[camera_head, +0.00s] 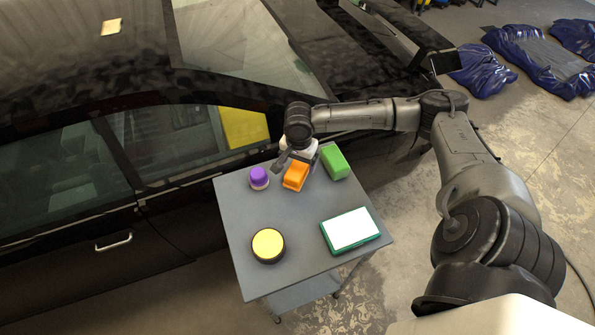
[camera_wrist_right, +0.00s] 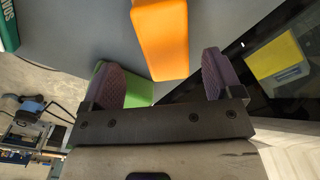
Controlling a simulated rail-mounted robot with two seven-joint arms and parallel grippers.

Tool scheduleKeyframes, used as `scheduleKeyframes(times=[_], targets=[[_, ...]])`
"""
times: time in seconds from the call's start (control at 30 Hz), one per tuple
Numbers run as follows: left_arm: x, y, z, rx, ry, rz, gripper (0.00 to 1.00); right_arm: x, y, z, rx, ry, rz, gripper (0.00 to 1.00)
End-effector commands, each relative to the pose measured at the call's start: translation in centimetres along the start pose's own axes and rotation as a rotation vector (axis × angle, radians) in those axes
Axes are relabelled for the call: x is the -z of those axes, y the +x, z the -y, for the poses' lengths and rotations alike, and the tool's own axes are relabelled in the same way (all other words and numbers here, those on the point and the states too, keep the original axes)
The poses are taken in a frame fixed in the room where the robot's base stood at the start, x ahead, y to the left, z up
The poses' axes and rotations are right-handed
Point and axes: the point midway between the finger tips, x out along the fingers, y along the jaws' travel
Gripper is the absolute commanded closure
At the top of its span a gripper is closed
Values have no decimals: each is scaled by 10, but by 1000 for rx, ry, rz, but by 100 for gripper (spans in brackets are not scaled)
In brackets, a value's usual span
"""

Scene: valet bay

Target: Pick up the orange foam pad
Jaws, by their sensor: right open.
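The orange foam pad (camera_head: 296,175) lies on the grey cart top, near its far edge. It also shows at the top middle of the right wrist view (camera_wrist_right: 162,38). My right gripper (camera_head: 291,166) is at the far side of the pad in the head view. In the right wrist view its two fingers (camera_wrist_right: 170,75) are spread apart, with the near end of the pad in line with the gap between them. The gripper is open and holds nothing. I cannot tell whether a finger touches the pad. My left gripper is not in view.
On the cart (camera_head: 230,215) stand a green block (camera_head: 335,163), a purple-capped container (camera_head: 259,177), a round yellow-topped tin (camera_head: 268,245) and a green-and-white box (camera_head: 350,230). The green block is close to the pad. A black car (camera_head: 85,190) stands right behind the cart.

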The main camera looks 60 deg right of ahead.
Motion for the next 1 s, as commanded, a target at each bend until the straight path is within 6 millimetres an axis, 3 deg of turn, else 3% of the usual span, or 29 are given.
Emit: scheduleKeyframes(times=[0.3,0.67,1.0], targets=[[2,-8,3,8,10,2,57,-2,37,5,-1,-1,1,15],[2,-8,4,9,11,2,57,-2,43,5,1,-2,0,16],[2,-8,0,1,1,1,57,-2,42,5,1,-2,0,48]])
